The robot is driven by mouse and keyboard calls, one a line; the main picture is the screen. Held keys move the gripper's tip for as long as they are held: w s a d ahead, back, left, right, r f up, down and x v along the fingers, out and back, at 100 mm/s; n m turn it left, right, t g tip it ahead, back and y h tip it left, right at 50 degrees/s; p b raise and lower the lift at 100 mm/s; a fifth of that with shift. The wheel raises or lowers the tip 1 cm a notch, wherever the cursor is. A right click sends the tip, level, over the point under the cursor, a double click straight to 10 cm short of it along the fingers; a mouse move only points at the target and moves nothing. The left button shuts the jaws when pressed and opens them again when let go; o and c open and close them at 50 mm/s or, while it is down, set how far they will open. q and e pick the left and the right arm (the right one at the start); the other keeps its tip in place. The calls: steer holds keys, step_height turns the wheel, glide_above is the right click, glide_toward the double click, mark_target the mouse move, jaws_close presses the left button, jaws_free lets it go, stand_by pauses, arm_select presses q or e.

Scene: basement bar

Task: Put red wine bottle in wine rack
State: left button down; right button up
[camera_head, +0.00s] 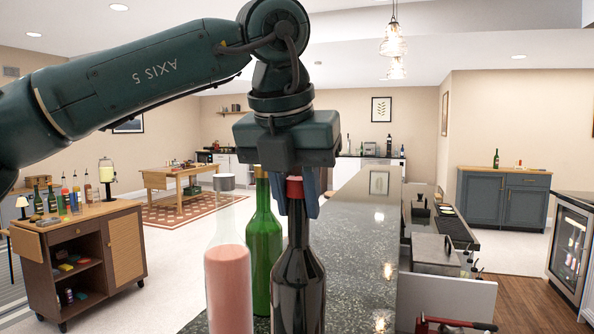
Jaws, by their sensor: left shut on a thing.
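The dark wine bottle with a red cap (298,285) stands upright at the near end of the stone bar counter (352,240). My left gripper (297,208) comes down from above and is shut on this bottle's neck. The bottle's base is below the picture edge, so I cannot tell whether it touches the counter. A green bottle (262,245) stands just behind and left of it. I cannot make out a wine rack in this view. My right gripper is not in view.
A clear bottle with pink contents (228,285) stands close on the left. A grey box (436,253) and a red-handled object (452,324) lie right of the counter. A wooden cart (90,220) with bottles stands at left. A glass-door cooler (568,250) is at right.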

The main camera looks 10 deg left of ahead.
arm_select(q)
steer(key=shift+f, duration=0.25)
steer(key=c, duration=1.2)
jaws_free()
steer(key=shift+f, duration=0.1)
